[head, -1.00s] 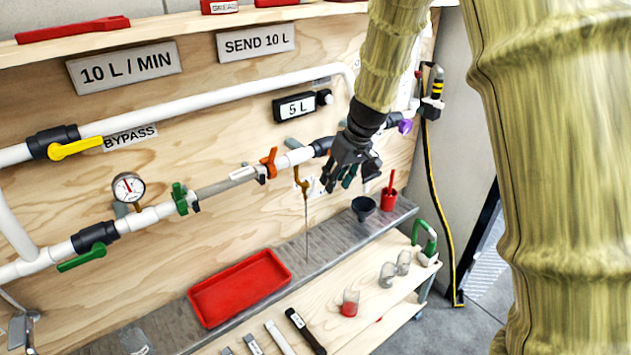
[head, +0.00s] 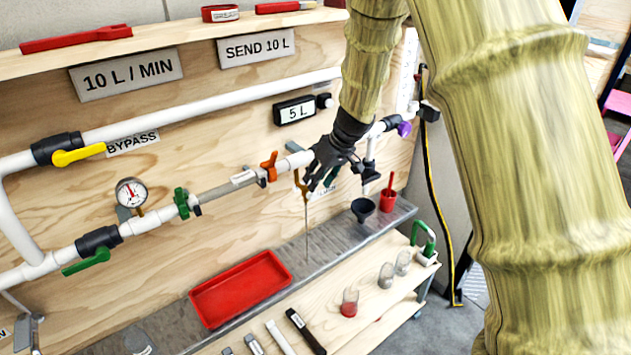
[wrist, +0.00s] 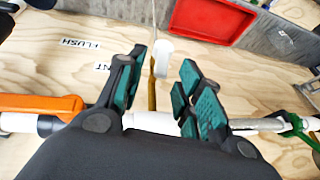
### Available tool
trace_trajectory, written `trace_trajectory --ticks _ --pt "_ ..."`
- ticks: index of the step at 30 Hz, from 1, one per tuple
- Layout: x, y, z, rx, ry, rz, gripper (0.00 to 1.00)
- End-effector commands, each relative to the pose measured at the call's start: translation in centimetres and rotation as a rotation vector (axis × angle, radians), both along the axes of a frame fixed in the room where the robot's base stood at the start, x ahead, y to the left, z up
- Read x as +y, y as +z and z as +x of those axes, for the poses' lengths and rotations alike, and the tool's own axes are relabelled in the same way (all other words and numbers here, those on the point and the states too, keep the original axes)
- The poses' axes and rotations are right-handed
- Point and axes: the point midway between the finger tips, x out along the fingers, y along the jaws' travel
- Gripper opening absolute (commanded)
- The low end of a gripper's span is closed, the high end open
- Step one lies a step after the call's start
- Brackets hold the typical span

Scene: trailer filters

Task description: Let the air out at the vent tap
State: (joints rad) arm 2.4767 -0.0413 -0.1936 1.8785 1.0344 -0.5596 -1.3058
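The brass tap (head: 302,186) hangs under the white pipe, with a thin pale line running down from it to the grey tray. I take it for the vent tap; a label ending in "NT" (wrist: 102,68) is beside it in the wrist view. My gripper (head: 325,172) is at the pipe just right of the tap. In the wrist view my gripper (wrist: 160,88) is open, its green-padded fingers apart, with the brass stem (wrist: 152,92) and a white cylinder (wrist: 163,58) showing between them. Contact cannot be told.
A large orange handle (wrist: 38,103) is beside the fingers.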

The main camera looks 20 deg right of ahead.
Motion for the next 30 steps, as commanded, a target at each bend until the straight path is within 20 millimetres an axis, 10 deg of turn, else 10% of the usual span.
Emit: trace_trajectory --ticks 20,26,30 --pt "0.7 -2.4 0.8 0.000 0.000 0.000 0.36" --pt "0.7 -2.4 0.8 0.000 0.000 0.000 0.00" --pt "0.7 -2.3 0.8 0.000 -0.001 0.000 0.00"
